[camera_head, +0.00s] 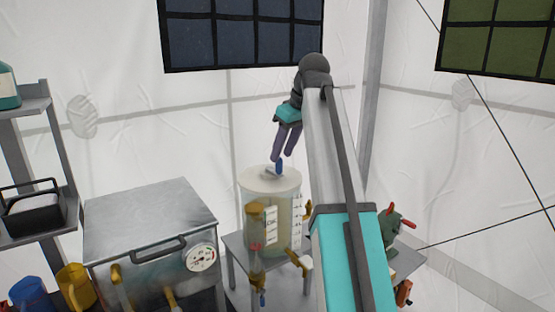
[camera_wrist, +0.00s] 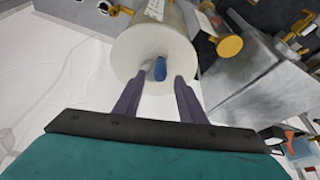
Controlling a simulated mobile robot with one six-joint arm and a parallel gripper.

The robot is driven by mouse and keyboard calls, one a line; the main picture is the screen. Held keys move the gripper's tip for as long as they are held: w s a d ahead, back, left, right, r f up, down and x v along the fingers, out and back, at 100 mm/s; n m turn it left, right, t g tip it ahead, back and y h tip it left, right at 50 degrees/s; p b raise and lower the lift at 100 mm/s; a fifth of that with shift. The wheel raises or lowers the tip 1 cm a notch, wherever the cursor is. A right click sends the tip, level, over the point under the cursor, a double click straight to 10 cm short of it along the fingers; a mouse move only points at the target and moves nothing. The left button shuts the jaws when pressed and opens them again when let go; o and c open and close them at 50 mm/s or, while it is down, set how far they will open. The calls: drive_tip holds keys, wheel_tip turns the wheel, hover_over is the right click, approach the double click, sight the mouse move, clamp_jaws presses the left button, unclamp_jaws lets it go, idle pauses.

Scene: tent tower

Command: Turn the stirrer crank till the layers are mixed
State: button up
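The stirring vessel is a clear cylinder (camera_head: 285,222) with a pale lid (camera_head: 262,181), standing on a grey table. The blue crank knob (camera_head: 279,167) stands up off-centre on the lid; it also shows in the wrist view (camera_wrist: 160,69). My gripper (camera_head: 282,158) points down at the knob from above. In the wrist view my gripper (camera_wrist: 161,76) has its two fingers apart, with the knob between or just beyond the tips and no clear contact. The crank arm is mostly hidden. The contents look pale yellowish; I cannot make out separate layers.
A metal box with a dial (camera_head: 150,235) stands left of the vessel. Yellow valves (camera_head: 300,262) stick out from the vessel's front. A green device with red handles (camera_head: 392,232) is at the right. A shelf (camera_head: 40,215) and blue and yellow jugs are far left.

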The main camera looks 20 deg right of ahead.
sight(280, 159)
drive_tip(key=shift+p+x, duration=0.5)
drive_tip(key=shift+x, duration=1.7)
drive_tip(key=shift+c, duration=0.3)
